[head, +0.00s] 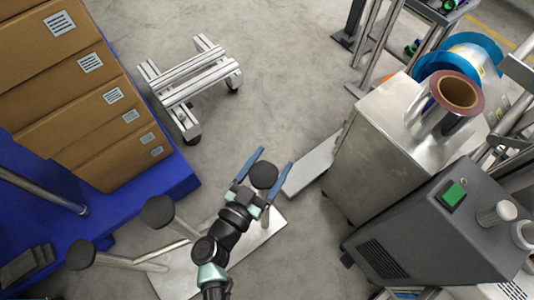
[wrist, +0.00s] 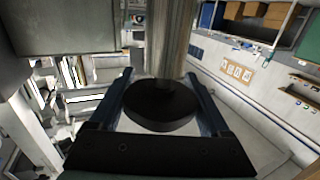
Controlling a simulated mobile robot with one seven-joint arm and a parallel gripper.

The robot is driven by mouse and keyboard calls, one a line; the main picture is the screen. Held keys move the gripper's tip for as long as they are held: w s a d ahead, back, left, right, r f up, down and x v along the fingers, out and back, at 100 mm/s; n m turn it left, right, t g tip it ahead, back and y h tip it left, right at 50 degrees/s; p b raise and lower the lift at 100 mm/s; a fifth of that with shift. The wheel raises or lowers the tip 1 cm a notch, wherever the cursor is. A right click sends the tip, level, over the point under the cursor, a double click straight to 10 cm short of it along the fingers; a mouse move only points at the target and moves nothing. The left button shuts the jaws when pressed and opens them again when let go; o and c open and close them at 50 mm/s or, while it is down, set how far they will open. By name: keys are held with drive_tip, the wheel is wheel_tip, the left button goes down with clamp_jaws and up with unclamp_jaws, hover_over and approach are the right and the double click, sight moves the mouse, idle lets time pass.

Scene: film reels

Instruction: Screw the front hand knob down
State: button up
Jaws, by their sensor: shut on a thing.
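A black round hand knob (head: 263,176) sits between the two blue fingers of my gripper (head: 264,172), above a flat metal plate (head: 255,240) on the floor. In the wrist view the knob (wrist: 162,108) fills the space between the fingers, with a pale post behind it. My gripper (wrist: 162,100) is shut on this knob. Two more dark round knobs on metal rods, one nearer (head: 158,210) and one further left (head: 82,255), stand to the left of my arm. Whether the held knob is the front one, and its thread, I cannot tell.
Cardboard boxes (head: 75,90) stand on a blue base (head: 165,185) at left. An aluminium frame (head: 190,75) stands on the floor behind. A metal cabinet (head: 385,150) with a film roll (head: 450,98) and a grey machine (head: 440,235) stand at right.

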drive_tip(key=h, duration=0.1)
drive_tip(key=m+g+h+b, duration=0.1)
drive_tip(key=m, duration=0.1)
drive_tip(key=shift+d+r+g+h+b, duration=0.25)
drive_tip(key=shift+r+g+h+b, duration=0.05)
drive_tip(key=shift+h+b, duration=0.1)
drive_tip(key=shift+s+d+m+g+h+b, duration=0.1)
drive_tip(key=shift+m+g+h+b, duration=0.4)
drive_tip(key=shift+m+g+h, duration=0.1)
drive_tip(key=shift+r+g, duration=0.15)
drive_tip(key=shift+g, duration=0.15)
drive_tip(key=o, duration=1.2)
drive_tip(key=shift+s, duration=0.1)
drive_tip(key=shift+s+f, duration=0.1)
drive_tip(key=shift+f, duration=0.1)
drive_tip(key=v, duration=1.3)
